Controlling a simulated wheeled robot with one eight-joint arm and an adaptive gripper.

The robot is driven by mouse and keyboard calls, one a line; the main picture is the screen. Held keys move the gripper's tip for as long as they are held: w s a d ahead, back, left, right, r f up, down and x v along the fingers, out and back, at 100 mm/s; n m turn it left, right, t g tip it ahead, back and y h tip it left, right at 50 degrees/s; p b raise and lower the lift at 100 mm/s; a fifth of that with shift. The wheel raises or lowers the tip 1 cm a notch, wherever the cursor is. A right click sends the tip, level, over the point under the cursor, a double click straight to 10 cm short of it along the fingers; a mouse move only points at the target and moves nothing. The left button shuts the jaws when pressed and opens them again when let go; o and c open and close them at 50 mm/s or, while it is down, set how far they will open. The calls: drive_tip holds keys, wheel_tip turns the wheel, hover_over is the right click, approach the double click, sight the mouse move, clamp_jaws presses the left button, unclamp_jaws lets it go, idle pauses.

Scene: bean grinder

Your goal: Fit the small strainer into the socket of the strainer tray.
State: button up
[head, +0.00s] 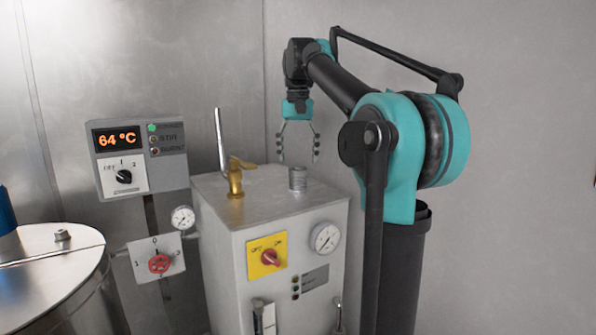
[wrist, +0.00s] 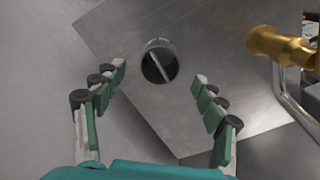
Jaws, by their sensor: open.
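A small grey metal cylinder (head: 298,178) stands upright on the flat top of the metal machine box. In the wrist view its round dark top (wrist: 158,62) shows, with a light bar across it. I cannot tell whether it is the small strainer. My gripper (head: 298,157) points down just above it, its fingers spread wide with nothing between them. In the wrist view the cylinder lies between and slightly beyond the fingertips (wrist: 161,75). I cannot make out a strainer tray or its socket in either view.
The machine box (head: 290,222) has a brass valve (head: 235,178) with a tall metal lever left of the cylinder; the brass also shows in the wrist view (wrist: 280,45). A control panel (head: 140,160) and a steel tank (head: 50,285) stand at left. The box top around the cylinder is clear.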

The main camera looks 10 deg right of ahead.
wheel_tip(320, 180, up, 5)
drive_tip(key=shift+f, duration=0.15)
drive_tip(key=shift+o, duration=0.5)
drive_tip(key=shift+r, duration=0.35)
wheel_tip(320, 180, up, 5)
drive_tip(key=m, duration=1.6)
hover_over(298, 175)
drive_tip(key=w, duration=0.3)
drive_tip(key=f, duration=0.7)
drive_tip(key=d+f, duration=0.1)
drive_tip(key=f, duration=0.3)
drive_tip(key=shift+s+f, duration=0.1)
drive_tip(key=shift+f, duration=0.25)
drive_tip(key=shift+a+f, duration=0.2)
drive_tip(key=shift+f, duration=2.4)
drive_tip(key=shift+c, duration=0.2)
